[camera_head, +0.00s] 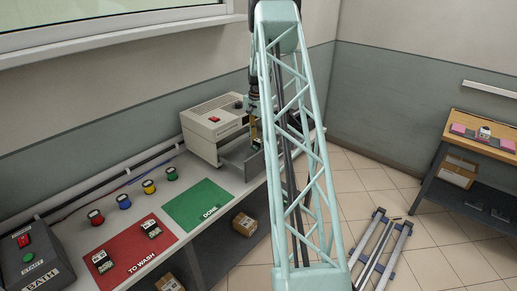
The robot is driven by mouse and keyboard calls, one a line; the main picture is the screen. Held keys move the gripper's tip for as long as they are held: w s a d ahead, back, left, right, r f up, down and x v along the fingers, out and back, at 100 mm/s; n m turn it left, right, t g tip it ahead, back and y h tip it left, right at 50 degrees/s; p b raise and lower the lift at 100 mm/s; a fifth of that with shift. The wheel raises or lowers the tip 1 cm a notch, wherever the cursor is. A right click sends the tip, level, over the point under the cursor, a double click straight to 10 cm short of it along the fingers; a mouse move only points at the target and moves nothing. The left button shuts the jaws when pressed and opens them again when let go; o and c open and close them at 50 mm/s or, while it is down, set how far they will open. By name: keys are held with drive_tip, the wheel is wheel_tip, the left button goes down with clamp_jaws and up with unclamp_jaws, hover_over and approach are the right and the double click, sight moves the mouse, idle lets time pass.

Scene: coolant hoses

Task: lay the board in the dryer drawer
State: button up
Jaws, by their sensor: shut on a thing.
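The dryer is a light grey box (210,122) with a red switch and a dark knob, at the back of the bench. Its drawer (236,158) stands pulled out at the front right. My gripper (255,128) points down over the drawer's right part, beside my lattice arm link. It is shut on a small green board (257,143), which is at the drawer. The arm link hides part of this area, and I cannot tell whether the board touches the drawer floor.
A green DONE mat (198,204) lies empty in front of the dryer. A red TO WASH mat (138,254) holds several boards (103,261). A dark BATH box (35,262) stands at left. A side table (485,136) stands at right.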

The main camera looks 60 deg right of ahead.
sight(258, 147)
drive_tip(key=shift+f, duration=1.85)
drive_tip(key=shift+f, duration=0.15)
drive_tip(key=o, duration=0.9)
drive_tip(key=shift+r, duration=6.15)
